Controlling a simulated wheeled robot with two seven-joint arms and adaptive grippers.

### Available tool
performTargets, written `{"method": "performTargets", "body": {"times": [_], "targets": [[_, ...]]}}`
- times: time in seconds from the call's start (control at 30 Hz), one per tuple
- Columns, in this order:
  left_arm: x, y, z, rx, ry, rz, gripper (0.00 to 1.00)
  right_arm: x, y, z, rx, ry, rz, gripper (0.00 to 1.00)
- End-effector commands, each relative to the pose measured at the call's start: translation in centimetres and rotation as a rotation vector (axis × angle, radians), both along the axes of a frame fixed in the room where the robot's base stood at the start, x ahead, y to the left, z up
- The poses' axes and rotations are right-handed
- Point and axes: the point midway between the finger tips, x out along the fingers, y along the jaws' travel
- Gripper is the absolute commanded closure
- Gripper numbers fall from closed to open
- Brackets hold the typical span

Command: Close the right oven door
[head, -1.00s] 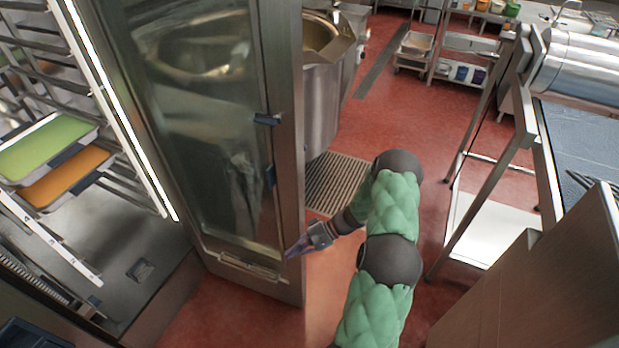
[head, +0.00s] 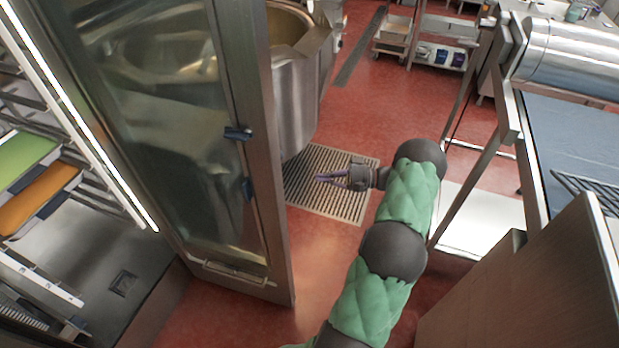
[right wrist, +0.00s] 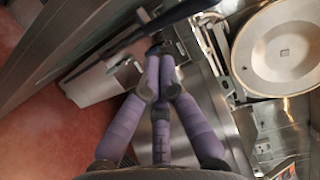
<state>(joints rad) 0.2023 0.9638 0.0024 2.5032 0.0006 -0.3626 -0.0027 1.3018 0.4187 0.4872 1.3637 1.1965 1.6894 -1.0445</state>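The right oven door (head: 258,130) is a tall glass panel in a steel frame. It stands open in the head view, swung out from the oven chamber (head: 85,250) at the left. Two dark latch pieces (head: 238,133) sit on its frame. My right gripper (head: 322,179) is to the right of the door's free edge, apart from it in the picture, above the floor grate. Its purple fingers are drawn together at the tips, with nothing seen between them, also in the right wrist view (right wrist: 156,82). My left gripper is not in view.
A rack with a green tray (head: 22,155) and an orange tray (head: 45,198) stands in the oven. A steel kettle (head: 297,95) is behind the door. A floor grate (head: 310,190) lies beside it. A steel-framed table (head: 570,150) stands right. Red floor (head: 400,100) is clear between.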

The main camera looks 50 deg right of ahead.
Motion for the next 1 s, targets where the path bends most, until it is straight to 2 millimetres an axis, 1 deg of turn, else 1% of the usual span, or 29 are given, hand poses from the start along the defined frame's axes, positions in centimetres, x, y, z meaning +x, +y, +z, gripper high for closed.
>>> {"method": "performTargets", "body": {"times": [0.5, 0.6, 0.73, 0.87, 1.0], "targets": [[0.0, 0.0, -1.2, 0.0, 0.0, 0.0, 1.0, 7.4, 5.6, -0.1, 0.002, 0.001, 0.004, 1.0], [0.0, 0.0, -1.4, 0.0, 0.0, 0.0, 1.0, 6.6, 6.9, -0.1, 0.003, 0.004, 0.0, 1.0], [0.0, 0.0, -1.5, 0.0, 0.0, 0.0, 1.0, 6.0, 8.2, -0.1, 0.002, 0.004, 0.0, 1.0], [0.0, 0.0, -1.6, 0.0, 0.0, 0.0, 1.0, 5.8, 8.9, -0.1, 0.001, 0.003, 0.001, 1.0], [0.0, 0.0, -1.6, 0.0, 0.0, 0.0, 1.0, 5.7, 9.1, 0.0, 0.0, 0.003, 0.001, 1.0]]}}
